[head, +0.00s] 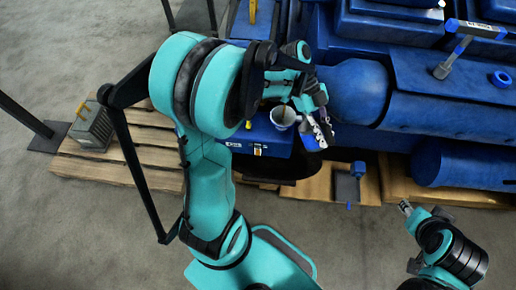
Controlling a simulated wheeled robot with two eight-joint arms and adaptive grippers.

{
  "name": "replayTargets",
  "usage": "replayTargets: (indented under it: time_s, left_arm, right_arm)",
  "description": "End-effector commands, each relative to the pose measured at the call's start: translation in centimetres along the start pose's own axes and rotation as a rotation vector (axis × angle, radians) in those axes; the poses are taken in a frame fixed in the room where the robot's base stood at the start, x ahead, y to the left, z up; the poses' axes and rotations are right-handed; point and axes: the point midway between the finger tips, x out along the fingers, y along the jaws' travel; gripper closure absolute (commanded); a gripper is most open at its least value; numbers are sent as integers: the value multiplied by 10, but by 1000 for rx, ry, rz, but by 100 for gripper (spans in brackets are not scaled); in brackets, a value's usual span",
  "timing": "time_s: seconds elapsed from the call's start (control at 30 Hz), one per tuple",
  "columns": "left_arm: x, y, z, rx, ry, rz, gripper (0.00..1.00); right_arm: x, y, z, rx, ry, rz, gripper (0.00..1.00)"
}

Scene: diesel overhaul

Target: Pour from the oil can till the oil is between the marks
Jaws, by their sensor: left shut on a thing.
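My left gripper (318,128) is shut at the front of the blue engine block. It holds a small blue item (310,142), which I take to be the oil can; the fingers and arm hide most of it. A pale round cup or funnel (284,116) with a darker inside sits just left of the fingers, over the engine's lower blue part (256,134). No oil stream, oil level or marks can be made out. My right gripper (405,208) is at the lower right, away from the engine, its jaws too small to judge.
The blue engine (420,95) fills the upper right. A blue-headed tool (458,50) and a blue ring (501,79) lie on it. A wooden pallet (130,150) carries a grey box (92,125) at left. A blue-and-grey part (347,184) is on boards below.

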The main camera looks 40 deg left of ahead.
Motion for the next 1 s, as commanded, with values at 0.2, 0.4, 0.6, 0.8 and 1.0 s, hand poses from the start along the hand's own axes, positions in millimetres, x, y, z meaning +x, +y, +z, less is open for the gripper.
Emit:
replayTargets:
  time_s: [0.2,0.4,0.6,0.8,1.0]
  left_arm:
    - [0,0,0,0,0,0,100]
    - [-1,0,0,-1,13,-1,100]
    - [-3,0,-2,1,36,0,100]
    - [-3,0,-2,0,35,0,100]
    - [-3,0,-2,0,37,0,100]
  right_arm:
    - [0,0,0,0,0,0,60]
    - [2,0,1,0,0,0,60]
    - [3,0,2,0,0,0,60]
    - [3,0,2,0,0,0,60]
    - [4,0,2,0,0,0,60]
